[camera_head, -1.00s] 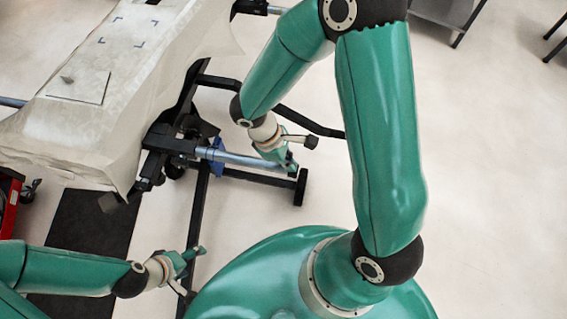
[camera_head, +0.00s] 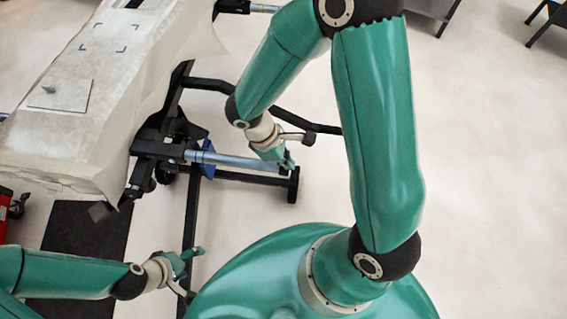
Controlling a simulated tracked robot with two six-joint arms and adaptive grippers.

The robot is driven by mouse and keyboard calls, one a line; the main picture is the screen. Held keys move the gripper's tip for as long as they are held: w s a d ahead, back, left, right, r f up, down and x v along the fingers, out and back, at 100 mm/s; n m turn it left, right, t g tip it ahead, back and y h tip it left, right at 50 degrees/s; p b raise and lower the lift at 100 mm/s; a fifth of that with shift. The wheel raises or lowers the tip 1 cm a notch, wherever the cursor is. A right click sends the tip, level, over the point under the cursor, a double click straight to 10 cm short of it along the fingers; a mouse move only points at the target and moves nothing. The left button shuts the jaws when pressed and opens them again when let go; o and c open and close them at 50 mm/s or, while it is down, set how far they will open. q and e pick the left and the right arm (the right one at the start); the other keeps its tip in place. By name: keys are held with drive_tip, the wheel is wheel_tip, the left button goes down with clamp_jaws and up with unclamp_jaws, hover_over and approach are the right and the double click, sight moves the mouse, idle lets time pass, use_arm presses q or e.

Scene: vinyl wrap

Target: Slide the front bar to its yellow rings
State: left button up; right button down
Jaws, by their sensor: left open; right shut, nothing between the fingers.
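The front bar (camera_head: 238,161) is a pale blue-grey metal tube. It sticks out to the right from the black frame of the covered stand and passes by a blue bracket (camera_head: 208,158). My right gripper (camera_head: 288,163) is shut at the bar's outer end, with nothing visibly between its fingers; I cannot tell whether it touches the bar. My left gripper (camera_head: 194,263) is open and empty at the lower left, well away from the bar. I cannot make out any yellow rings.
A cream-covered part (camera_head: 45,135) with a small panel (camera_head: 60,95) on top lies at the left. A dark mat (camera_head: 85,245) lies at the lower left.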

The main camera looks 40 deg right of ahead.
idle(0.3)
drive_tip(key=shift+w+a, duration=0.35)
drive_tip(key=shift+w, duration=0.05)
drive_tip(key=shift+w+a+f, duration=0.1)
drive_tip(key=shift+w+a, duration=0.9)
drive_tip(key=shift+a, duration=0.05)
drive_tip(key=w+v, duration=0.1)
drive_tip(key=v, duration=1.1)
drive_tip(key=b, duration=0.6)
approach(260, 164)
drive_tip(key=f, duration=0.4)
drive_tip(key=w+a+f, duration=0.1)
drive_tip(key=f, duration=0.1)
use_arm(q)
wheel_tip(260, 164, down, 6)
drive_tip(key=shift+w+a, duration=0.2)
drive_tip(key=shift+w, duration=0.25)
use_arm(e)
drive_tip(key=shift+s+d+f, duration=0.15)
drive_tip(key=shift+s+d, duration=1.25)
drive_tip(key=shift+s, duration=0.1)
